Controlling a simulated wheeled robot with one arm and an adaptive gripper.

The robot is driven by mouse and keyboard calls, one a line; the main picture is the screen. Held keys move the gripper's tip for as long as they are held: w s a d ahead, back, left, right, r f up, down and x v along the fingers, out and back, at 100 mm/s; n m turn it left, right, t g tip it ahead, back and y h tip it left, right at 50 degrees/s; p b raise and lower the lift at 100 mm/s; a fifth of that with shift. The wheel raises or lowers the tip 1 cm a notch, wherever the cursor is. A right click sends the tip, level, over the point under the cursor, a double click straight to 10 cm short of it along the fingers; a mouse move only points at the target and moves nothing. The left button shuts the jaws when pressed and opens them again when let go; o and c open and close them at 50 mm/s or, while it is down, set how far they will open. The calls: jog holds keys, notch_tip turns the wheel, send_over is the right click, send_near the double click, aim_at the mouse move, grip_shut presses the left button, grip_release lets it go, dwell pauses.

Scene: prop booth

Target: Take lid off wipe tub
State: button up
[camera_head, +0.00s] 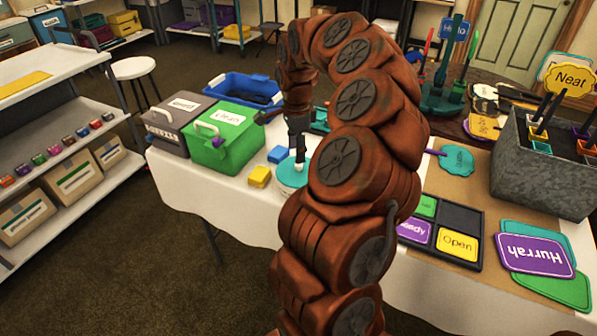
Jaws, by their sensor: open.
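The wipe tub (284,187) stands on the white-covered table, partly hidden behind my brown arm. Its round teal lid (288,177) is on top, and a small white upright piece shows above it. My gripper (299,155) points down just over the lid, at that white piece. It is open. The fingers are small and dark here, and I cannot tell whether they touch the lid.
Green (226,136) and dark grey (180,124) boxes and a blue bin (243,90) stand beyond. A sign tray (437,232) and metal planter (541,165) are at right.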

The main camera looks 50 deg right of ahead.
aim_at(299, 169)
jog(key=shift+s+d+f+p, duration=0.15)
jog(key=shift+f+p, duration=0.1)
jog(key=shift+f, duration=0.95)
jog(key=shift+s+f+p, duration=0.15)
jog(key=shift+f+p, duration=0.05)
jog(key=shift+f, duration=0.95)
grip_shut()
